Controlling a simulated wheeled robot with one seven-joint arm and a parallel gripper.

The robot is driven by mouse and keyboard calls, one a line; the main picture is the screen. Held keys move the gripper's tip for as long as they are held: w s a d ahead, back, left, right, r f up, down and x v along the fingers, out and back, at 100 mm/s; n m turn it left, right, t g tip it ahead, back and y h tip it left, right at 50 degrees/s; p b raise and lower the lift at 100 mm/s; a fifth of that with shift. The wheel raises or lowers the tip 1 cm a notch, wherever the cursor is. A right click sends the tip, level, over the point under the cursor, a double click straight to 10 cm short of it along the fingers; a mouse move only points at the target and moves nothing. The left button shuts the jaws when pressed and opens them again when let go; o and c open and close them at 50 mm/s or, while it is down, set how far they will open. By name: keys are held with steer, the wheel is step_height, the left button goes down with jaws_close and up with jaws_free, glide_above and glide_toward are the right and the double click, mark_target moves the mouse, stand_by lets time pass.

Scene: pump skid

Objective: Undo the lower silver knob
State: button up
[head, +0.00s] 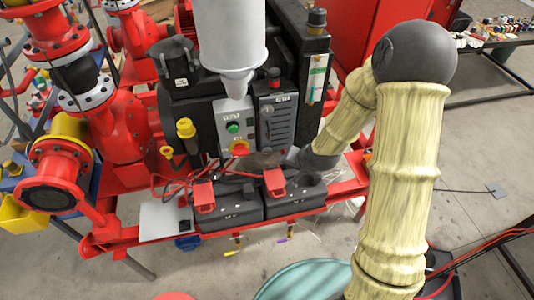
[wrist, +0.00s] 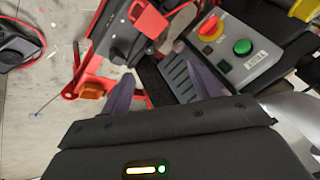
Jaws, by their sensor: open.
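A dark grey ribbed panel (head: 278,120) stands on the front of the pump engine, right of a light grey control box (head: 235,127). A small round grey knob (head: 266,111) shows on the panel's upper left. I cannot make out a lower silver knob for certain; my gripper may hide it. My gripper (head: 264,160) is just below the panel in the head view, partly blurred against dark parts. In the wrist view my gripper (wrist: 158,66) has its two purple-grey fingers spread apart, nothing held between them. The ribbed panel (wrist: 178,78) lies beside the right finger.
The control box carries a green button (wrist: 243,47) and a red-and-yellow switch (wrist: 211,28). Two black batteries (head: 230,207) with red terminal covers sit close below my gripper. Red cables (head: 170,183) run at left. A red frame rail (head: 330,191) borders the front.

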steer(key=w+a+f+m+t+y, duration=0.35)
steer(key=w+a+f+m, duration=0.25)
steer(key=a+f+m, duration=0.4)
step_height(320, 180, down, 8)
steer(key=s+m+t+h, duration=0.1)
steer(key=m+t+h, duration=0.4)
steer(key=m, duration=0.8)
steer(key=shift+d+r+h, duration=0.25)
steer(key=shift+d+h, duration=0.15)
steer(key=shift+h, duration=0.15)
steer(key=shift+w+t, duration=0.1)
steer(key=shift+t, duration=0.15)
